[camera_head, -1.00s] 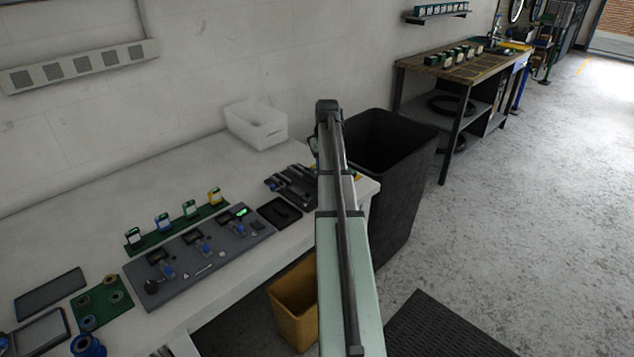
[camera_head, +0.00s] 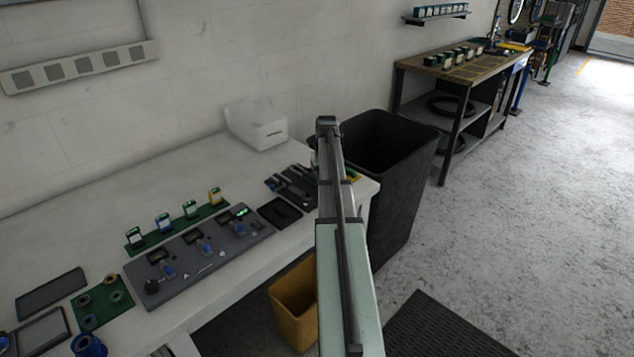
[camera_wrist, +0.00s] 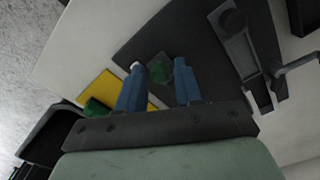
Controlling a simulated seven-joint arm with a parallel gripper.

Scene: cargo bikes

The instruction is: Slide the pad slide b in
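In the wrist view my gripper (camera_wrist: 159,66) has two blue fingers spread apart. A small green piece (camera_wrist: 160,73) shows between the fingertips, with gaps beside it; I cannot tell its depth or whether it is a pad slide. It lies over a dark grey plate (camera_wrist: 150,42). A dark grey fixture with a rail and round knob (camera_wrist: 235,20) stands to the right on that plate. In the head view a dark fixture (camera_head: 286,183) sits at the bench's right end, partly behind my arm. My gripper is hidden there. No label tells which slide is b.
A yellow patch (camera_wrist: 103,88) lies left of the fingers. In the head view a black bin (camera_head: 405,190) stands beside the bench end and a yellow bin (camera_head: 294,305) below its front edge. A dark tray (camera_head: 279,213) and a grey board with devices (camera_head: 150,295) lie left of the fixture.

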